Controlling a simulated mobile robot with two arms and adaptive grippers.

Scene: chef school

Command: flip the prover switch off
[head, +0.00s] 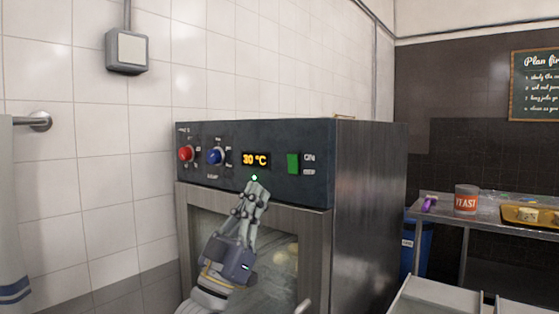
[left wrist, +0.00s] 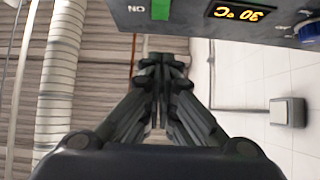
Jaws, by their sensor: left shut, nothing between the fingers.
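The prover (head: 255,135) is a dark steel cabinet with a control panel across its top front. Its green switch (head: 293,163) sits right of the lit "30 °C" display (head: 256,159), with ON and a lower label beside it. Which way the switch is tilted, I cannot tell. The switch also shows at the top of the left wrist view (left wrist: 160,9), upside down. My left gripper (head: 257,187) is shut and empty, its fingertips below and left of the switch, apart from it. In the left wrist view the fingers (left wrist: 163,62) meet. My right gripper is not visible.
A red knob (head: 186,154) and a blue knob (head: 215,156) sit left of the display. A glass door is below, partly hidden by my left arm. A steel table (head: 490,222) holds a yeast tub (head: 466,199) at the right. A wall box (head: 127,50) hangs upper left.

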